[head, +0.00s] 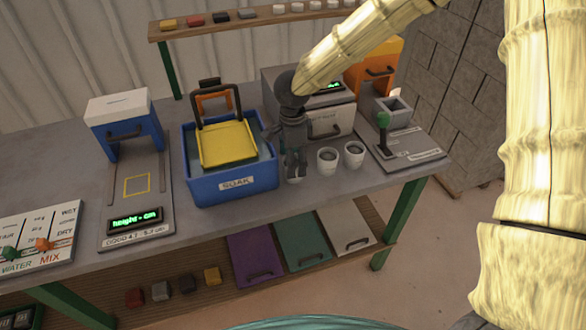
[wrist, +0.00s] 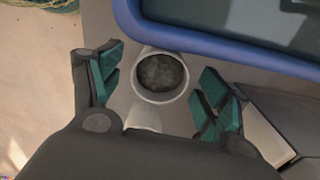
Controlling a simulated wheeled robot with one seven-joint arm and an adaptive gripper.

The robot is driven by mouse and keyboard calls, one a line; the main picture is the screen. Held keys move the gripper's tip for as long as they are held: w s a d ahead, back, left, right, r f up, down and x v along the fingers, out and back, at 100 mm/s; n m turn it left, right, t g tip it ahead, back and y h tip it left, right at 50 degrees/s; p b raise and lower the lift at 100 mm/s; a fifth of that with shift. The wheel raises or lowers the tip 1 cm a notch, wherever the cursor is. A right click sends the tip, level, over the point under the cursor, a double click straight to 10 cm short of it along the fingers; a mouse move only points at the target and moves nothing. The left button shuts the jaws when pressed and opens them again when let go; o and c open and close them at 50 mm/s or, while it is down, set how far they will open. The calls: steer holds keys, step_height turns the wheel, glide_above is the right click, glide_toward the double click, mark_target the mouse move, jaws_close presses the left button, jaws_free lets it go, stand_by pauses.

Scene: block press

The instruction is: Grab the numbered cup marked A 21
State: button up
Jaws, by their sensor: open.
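A white cup (wrist: 160,76) with dark grey, grainy contents lies between my open fingers in the wrist view. My gripper (wrist: 161,92) is open, with one teal-padded finger on each side of the cup, and neither pad visibly touches it. In the head view my gripper (head: 295,168) points down right of the blue SOAK tub and hides most of this cup. Two more white cups with dark contents, a nearer one (head: 327,161) and one beside it (head: 353,155), stand to the right. I cannot read a marking A 21 on any cup.
The blue SOAK tub (head: 234,188) with a yellow tray (head: 228,143) is close on the left. A grey device with a green-knobbed lever (head: 383,128) stands right of the cups. A grey machine (head: 331,121) is behind. Bare bench (head: 310,196) lies in front.

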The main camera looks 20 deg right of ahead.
steer(key=shift+f, duration=1.75)
steer(key=c, duration=1.3)
